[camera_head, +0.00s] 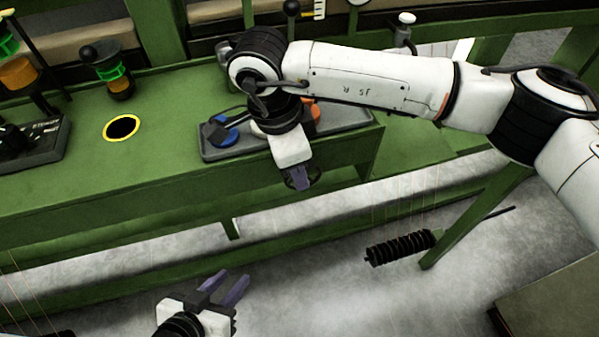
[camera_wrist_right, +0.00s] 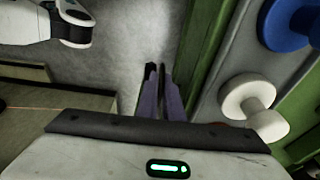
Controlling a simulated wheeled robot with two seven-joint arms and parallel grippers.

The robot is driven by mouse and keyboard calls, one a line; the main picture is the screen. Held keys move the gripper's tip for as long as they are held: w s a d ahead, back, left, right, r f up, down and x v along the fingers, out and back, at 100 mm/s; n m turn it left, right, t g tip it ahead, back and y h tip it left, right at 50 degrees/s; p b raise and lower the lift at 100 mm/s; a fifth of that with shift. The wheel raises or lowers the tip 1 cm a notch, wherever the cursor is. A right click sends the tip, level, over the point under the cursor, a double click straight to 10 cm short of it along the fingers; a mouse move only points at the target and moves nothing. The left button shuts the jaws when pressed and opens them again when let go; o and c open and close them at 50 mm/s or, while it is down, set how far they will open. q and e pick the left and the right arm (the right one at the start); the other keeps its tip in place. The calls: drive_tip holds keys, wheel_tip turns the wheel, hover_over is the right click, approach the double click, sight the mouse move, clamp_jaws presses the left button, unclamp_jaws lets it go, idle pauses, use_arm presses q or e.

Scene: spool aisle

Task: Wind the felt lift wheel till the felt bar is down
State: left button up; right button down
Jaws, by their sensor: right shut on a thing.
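The felt lift wheel (camera_head: 316,173) is a small dark wheel at the front face of the green beam, mostly hidden behind my right gripper. My right gripper (camera_head: 301,182) points down at it with its purple fingers shut on it. In the right wrist view my right gripper's fingers (camera_wrist_right: 161,92) lie close together around a thin dark part; the rest of the wheel is hidden there. My left gripper (camera_head: 225,288) is open and empty, low in front of the beam, over the grey floor. I cannot pick out the felt bar in either view.
A grey panel (camera_head: 212,150) with a blue knob (camera_head: 224,136) and an orange one (camera_head: 308,112) lies under my right arm. A white knob (camera_wrist_right: 248,98) is close beside the right gripper. A yellow-rimmed hole (camera_head: 122,127) is in the green top.

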use_arm(q)
drive_tip(key=shift+s+f, duration=0.15)
idle(0.4)
use_arm(e)
drive_tip(key=c, duration=2.2)
unclamp_jaws()
use_arm(q)
drive_tip(key=shift+w, duration=0.2)
use_arm(e)
drive_tip(key=shift+a+r, duration=0.1)
drive_tip(key=shift+r, duration=0.15)
drive_tip(key=r, duration=0.2)
drive_tip(key=a+r, duration=0.1)
drive_tip(key=r, duration=0.2)
drive_tip(key=r+p, duration=0.1)
drive_tip(key=r, duration=0.2)
drive_tip(key=shift+s+a+r, duration=0.15)
drive_tip(key=shift+s+a, duration=0.15)
drive_tip(key=shift+a, duration=0.1)
use_arm(q)
drive_tip(key=shift+r, duration=0.2)
use_arm(e)
drive_tip(key=shift+s+a+r, duration=0.1)
drive_tip(key=shift+a+r, duration=0.05)
drive_tip(key=shift+r, duration=0.5)
